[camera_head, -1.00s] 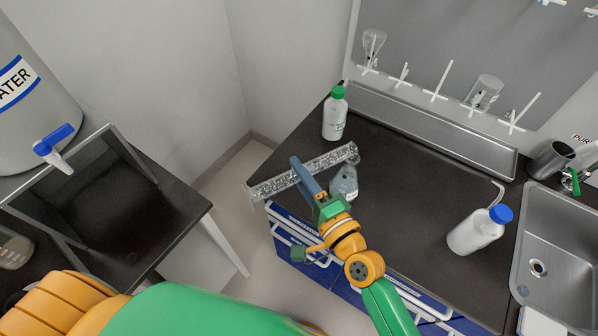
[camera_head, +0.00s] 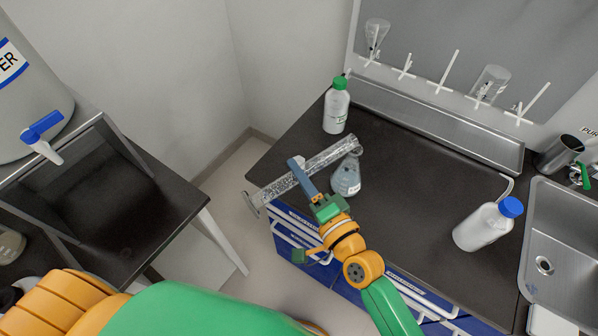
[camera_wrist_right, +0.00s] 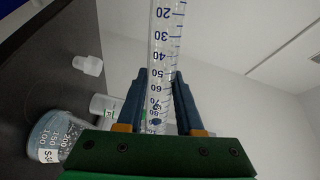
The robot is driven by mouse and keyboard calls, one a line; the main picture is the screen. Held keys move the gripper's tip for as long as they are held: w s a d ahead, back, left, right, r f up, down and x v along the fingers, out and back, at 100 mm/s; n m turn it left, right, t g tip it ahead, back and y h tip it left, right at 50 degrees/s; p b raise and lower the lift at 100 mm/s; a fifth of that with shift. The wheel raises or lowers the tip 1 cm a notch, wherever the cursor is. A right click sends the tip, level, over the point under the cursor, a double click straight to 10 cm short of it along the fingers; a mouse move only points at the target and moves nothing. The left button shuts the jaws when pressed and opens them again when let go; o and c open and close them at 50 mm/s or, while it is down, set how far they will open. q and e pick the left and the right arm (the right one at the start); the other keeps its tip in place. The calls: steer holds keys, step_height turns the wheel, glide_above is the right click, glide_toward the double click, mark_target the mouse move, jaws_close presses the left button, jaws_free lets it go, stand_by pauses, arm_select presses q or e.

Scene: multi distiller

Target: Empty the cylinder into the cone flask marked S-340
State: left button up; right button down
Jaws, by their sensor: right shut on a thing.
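The clear graduated cylinder (camera_head: 325,158) lies tilted across my right gripper (camera_head: 305,178), with its far end beside and over the cone flask's mouth. My right gripper is shut around its middle; the right wrist view shows both dark fingers (camera_wrist_right: 160,100) on either side of the cylinder (camera_wrist_right: 165,35). The cone flask (camera_head: 346,177) stands upright on the dark counter and holds bluish-grey liquid. In the right wrist view the flask (camera_wrist_right: 58,133) shows graduations and a label starting with S; the rest is unreadable. The cylinder looks mostly clear. My left gripper is not in view.
A green-capped bottle (camera_head: 337,107) stands behind the flask. A blue-capped wash bottle (camera_head: 487,225) stands right, near the sink (camera_head: 562,255). A drying rack (camera_head: 440,90) with glassware hangs at the back. The middle counter is clear. A water tank (camera_head: 30,95) is at left.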

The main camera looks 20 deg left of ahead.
mark_target(288, 179)
steer(key=r+p, duration=0.3)
steer(key=s+a+r+p, duration=0.1)
steer(key=r+p, duration=0.1)
steer(key=r, duration=0.1)
steer(key=r+p, duration=0.3)
steer(key=shift+s+a+p, duration=0.3)
steer(key=shift+s+p, duration=0.05)
steer(key=shift+s, duration=0.05)
steer(key=r, duration=0.1)
steer(key=a+r, duration=0.1)
steer(key=r, duration=0.1)
steer(key=s+r, duration=0.1)
steer(key=shift+s+a+r+b, duration=0.1)
steer(key=shift+a+r+b, duration=0.1)
steer(key=shift+r+b, duration=0.2)
steer(key=shift+f, duration=0.1)
